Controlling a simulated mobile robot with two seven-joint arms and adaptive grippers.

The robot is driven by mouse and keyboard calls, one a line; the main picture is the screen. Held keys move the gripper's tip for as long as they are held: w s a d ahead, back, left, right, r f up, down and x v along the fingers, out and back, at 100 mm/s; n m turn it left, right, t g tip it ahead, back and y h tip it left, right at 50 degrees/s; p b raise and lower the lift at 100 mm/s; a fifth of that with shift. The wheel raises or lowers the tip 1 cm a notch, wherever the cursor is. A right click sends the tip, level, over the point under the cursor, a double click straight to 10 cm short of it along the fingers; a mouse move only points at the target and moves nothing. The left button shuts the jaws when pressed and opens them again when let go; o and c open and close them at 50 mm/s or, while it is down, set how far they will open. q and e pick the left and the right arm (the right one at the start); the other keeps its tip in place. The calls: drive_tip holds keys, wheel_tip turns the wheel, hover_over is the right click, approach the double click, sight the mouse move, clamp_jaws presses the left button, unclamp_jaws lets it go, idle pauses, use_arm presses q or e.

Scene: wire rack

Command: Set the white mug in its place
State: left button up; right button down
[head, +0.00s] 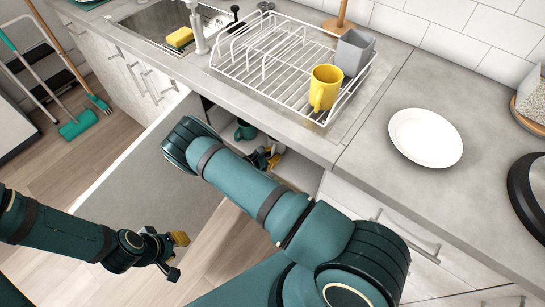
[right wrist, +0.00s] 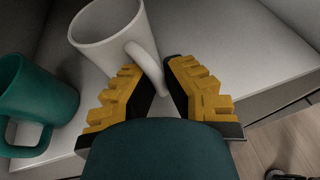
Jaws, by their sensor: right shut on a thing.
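In the right wrist view the white mug (right wrist: 112,30) stands on a pale surface, its handle between the yellow-padded fingers of my right gripper (right wrist: 165,88). The gripper is shut on that handle. In the head view my right gripper (head: 263,158) reaches into the open space under the counter; the white mug is hard to make out there. A teal mug (right wrist: 38,100) stands left of the white one, apart from it, and also shows in the head view (head: 245,130). My left gripper (head: 177,254) is empty, fingers apart, over the floor at lower left.
A wire rack (head: 262,68) on the counter holds a yellow mug (head: 324,87) and a grey container (head: 354,51) at its right end. A white plate (head: 425,138) lies on the counter, right of the rack. A large grey panel (head: 150,190) stands out left of the opening.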

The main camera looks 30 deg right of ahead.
drive_tip(key=shift+f, duration=0.2)
drive_tip(key=shift+f, duration=0.15)
drive_tip(key=c, duration=1.1)
unclamp_jaws()
drive_tip(key=shift+c, duration=0.2)
